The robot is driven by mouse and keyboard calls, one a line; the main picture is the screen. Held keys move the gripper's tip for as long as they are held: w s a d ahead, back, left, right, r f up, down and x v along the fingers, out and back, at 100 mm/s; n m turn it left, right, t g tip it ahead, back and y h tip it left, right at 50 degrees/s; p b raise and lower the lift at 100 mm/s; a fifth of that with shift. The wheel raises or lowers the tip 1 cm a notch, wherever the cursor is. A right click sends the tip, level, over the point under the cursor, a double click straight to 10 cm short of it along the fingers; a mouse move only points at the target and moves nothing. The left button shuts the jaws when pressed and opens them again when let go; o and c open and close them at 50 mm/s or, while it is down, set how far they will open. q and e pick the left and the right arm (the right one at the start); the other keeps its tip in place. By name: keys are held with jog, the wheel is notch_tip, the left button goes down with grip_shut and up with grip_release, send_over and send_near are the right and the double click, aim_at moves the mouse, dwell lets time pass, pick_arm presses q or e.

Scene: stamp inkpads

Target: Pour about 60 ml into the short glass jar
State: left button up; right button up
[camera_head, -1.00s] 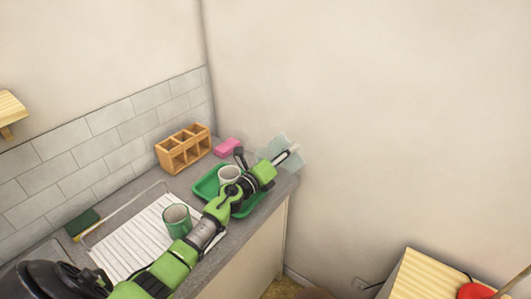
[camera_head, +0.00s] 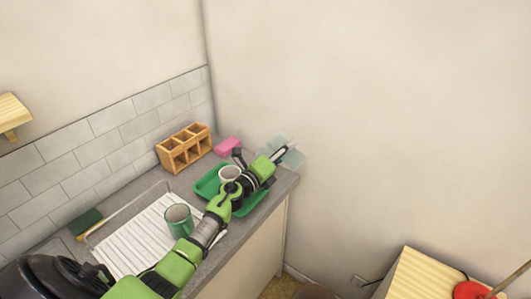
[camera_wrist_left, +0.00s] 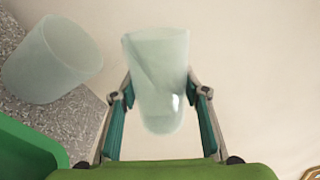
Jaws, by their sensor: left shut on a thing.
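My left gripper (camera_head: 280,155) is shut on a clear pale glass vessel (camera_wrist_left: 158,85), which sits between its two fingers in the left wrist view. In the head view this held glass (camera_head: 293,159) is small and partly behind the gripper, near the counter's right end. A second clear glass, a short wide jar (camera_wrist_left: 48,62), stands on the grey counter to the left in the wrist view, apart from the held one. It also shows in the head view (camera_head: 276,142). A slanted line shows inside the held glass; I cannot tell the liquid level. My right gripper is not in view.
A green tray (camera_head: 205,184) with a white cup (camera_head: 229,173) lies beside my arm. A green mug (camera_head: 179,219) stands on the white drainer (camera_head: 135,241). A wooden holder (camera_head: 184,149) and pink sponge (camera_head: 228,146) are at the back. The wall is close beyond the glasses.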

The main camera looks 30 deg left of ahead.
pick_arm(q)
jog(key=shift+n, duration=0.4)
dwell(0.3)
jog(key=shift+f+n, duration=0.1)
jog(key=shift+n, duration=0.2)
dwell(0.7)
jog(key=shift+a+p, duration=0.2)
jog(key=shift+p, duration=0.15)
dwell(0.5)
jog(key=shift+d+f+b, duration=0.2)
jog(key=shift+f+b, duration=0.1)
jog(key=shift+b, duration=0.25)
jog(key=shift+r+m, duration=0.25)
jog(key=shift+m, duration=0.85)
jog(key=shift+f+m+b, duration=0.5)
jog(key=shift+m+b, duration=0.1)
jog(key=shift+b, duration=0.35)
jog(key=shift+r, duration=0.25)
jog(key=shift+a+r+m, duration=0.15)
jog(key=shift+r+m, duration=0.1)
jog(key=shift+m, duration=0.65)
jog(key=shift+f, duration=0.1)
